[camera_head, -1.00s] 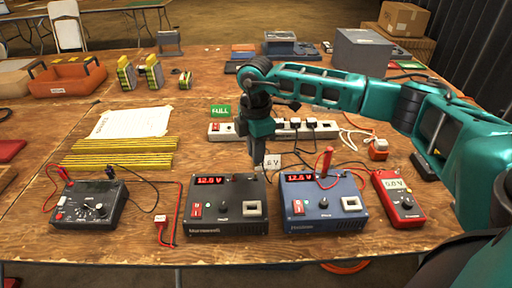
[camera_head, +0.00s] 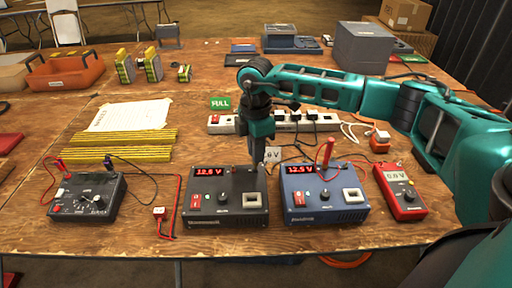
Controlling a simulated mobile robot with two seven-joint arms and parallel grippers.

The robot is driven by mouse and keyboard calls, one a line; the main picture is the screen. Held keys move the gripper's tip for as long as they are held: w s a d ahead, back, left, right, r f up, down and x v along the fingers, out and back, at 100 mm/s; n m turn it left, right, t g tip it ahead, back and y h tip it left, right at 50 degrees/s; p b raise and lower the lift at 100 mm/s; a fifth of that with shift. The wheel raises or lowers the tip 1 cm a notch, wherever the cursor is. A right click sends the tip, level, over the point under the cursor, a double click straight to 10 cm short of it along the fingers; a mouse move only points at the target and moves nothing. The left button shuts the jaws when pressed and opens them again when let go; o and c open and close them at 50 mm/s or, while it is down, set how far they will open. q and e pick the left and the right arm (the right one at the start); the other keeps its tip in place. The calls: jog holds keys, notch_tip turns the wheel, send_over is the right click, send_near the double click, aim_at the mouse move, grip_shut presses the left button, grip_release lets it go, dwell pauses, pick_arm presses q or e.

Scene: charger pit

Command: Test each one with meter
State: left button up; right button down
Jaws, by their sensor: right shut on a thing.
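My right gripper (camera_head: 257,152) points down at the back edge of the black charger (camera_head: 228,203). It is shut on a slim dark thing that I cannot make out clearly. The black charger shows red digits, about 12.8. The blue charger (camera_head: 338,213) beside it shows about 12.5, and a red probe (camera_head: 325,154) stands at its back edge. The red meter (camera_head: 408,204) is at the right, its display near 0.0 V. A black meter-like box (camera_head: 87,204) with a dial and leads is at the left. My left gripper is not in view.
A white power strip (camera_head: 222,128) with several plugs lies behind the chargers, near a green FULL sign (camera_head: 220,103). Yellow rods (camera_head: 118,146) and paper (camera_head: 130,114) lie at the left. An orange tray (camera_head: 66,73) and several battery packs stand farther back.

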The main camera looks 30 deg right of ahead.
dwell(0.3)
jog(key=shift+p, duration=0.3)
dwell(0.7)
jog(key=shift+f+b, duration=0.35)
jog(key=shift+f, duration=0.3)
dwell(0.6)
dwell(0.6)
jog(key=shift+f, duration=0.25)
dwell(0.6)
jog(key=c, duration=1)
grip_release()
jog(key=shift+o, duration=0.3)
